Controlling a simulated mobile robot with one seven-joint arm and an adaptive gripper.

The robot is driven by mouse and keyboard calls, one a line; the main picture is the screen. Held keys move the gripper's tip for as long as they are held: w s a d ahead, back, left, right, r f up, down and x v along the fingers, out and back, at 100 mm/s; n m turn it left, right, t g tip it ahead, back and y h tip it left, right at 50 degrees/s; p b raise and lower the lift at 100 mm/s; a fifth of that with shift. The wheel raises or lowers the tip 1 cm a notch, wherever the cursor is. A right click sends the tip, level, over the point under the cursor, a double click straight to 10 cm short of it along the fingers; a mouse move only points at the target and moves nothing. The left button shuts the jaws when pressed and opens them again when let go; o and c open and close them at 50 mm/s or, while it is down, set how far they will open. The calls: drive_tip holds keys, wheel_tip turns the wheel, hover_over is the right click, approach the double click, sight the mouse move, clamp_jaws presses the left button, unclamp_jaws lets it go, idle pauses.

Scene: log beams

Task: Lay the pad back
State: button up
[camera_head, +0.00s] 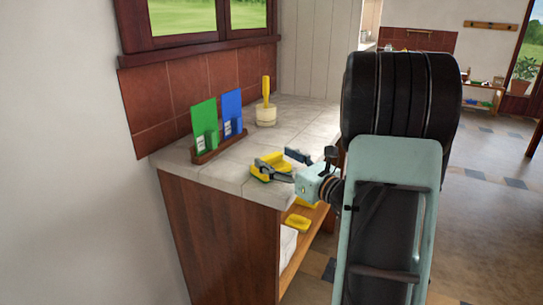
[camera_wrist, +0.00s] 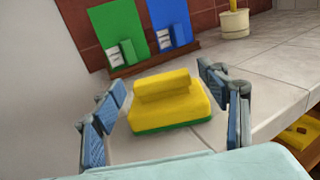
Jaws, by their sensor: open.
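A yellow pad (camera_wrist: 172,100) with a raised yellow grip on top and a green underside lies flat on the tiled counter. In the head view the pad (camera_head: 266,162) is near the counter's front edge, partly hidden by my fingers. My gripper (camera_head: 279,165) is open at the pad. In the wrist view my gripper's (camera_wrist: 165,108) blue-padded fingers stand apart to the left and right of the pad, with gaps visible on both sides.
A wooden rack (camera_head: 217,149) with green (camera_head: 203,118) and blue (camera_head: 231,104) panels stands by the wall. A cream pot (camera_head: 266,115) with a yellow handle is farther back. Below the counter, a wooden shelf (camera_head: 300,250) holds another yellow item (camera_head: 297,223).

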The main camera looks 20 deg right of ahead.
drive_tip(key=v, duration=0.9)
drive_tip(key=shift+s+p, duration=0.35)
drive_tip(key=shift+p, duration=0.05)
drive_tip(key=shift+d, duration=0.2)
